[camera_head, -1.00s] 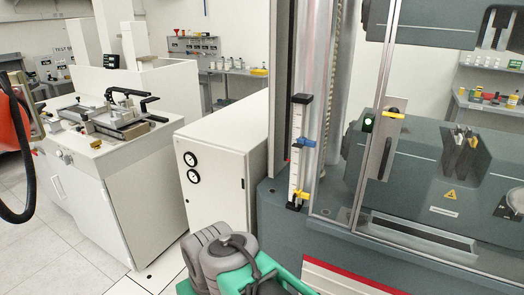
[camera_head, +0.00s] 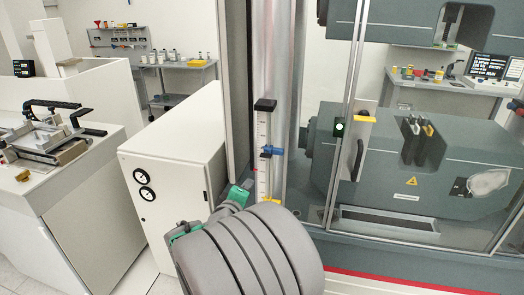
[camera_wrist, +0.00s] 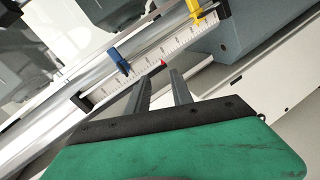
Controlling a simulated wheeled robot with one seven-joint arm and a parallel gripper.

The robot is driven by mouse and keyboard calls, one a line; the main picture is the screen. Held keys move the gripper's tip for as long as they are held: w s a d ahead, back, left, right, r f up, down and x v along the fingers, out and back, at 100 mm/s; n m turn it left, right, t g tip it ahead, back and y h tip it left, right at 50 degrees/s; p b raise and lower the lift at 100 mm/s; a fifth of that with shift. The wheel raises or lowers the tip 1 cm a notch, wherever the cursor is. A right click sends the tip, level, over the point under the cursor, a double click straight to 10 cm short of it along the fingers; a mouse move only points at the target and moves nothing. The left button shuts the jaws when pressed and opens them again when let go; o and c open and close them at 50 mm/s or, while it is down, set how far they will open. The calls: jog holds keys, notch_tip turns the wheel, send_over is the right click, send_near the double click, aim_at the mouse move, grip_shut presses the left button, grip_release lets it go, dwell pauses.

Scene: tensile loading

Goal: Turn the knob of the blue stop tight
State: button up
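The blue stop (camera_head: 272,152) sits on an upright white scale (camera_head: 264,127) on the machine's front column, between the black top end and the yellow stop (camera_head: 271,201). In the wrist view the scale runs diagonally, with the blue stop (camera_wrist: 120,62) left of my fingers and the yellow stop (camera_wrist: 203,14) at upper right. My gripper (camera_wrist: 161,78) is open and empty, its two fingers apart and pointing at the scale near a small red pointer (camera_wrist: 163,63). It looks clear of the blue knob. In the head view my arm hides the fingers and the scale's lower end.
A white cabinet with two gauges (camera_head: 144,193) stands to the left. A bench with a clamp fixture (camera_head: 45,140) is further left.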

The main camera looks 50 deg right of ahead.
aim_at(265, 157)
jog(key=d+r+n+h+p, duration=0.1)
jog(key=d, duration=0.2)
jog(key=w+d+r+n+h+p, duration=0.1)
jog(key=d+r, duration=0.1)
jog(key=d, duration=0.2)
jog(key=d+r+n+p, duration=0.1)
jog(key=d, duration=0.2)
jog(key=shift+w+d+r+t+h, duration=0.2)
jog(key=shift+d+r+t+h, duration=0.15)
jog(key=shift+t+h, duration=0.05)
jog(key=shift+c, duration=0.5)
grip_shut()
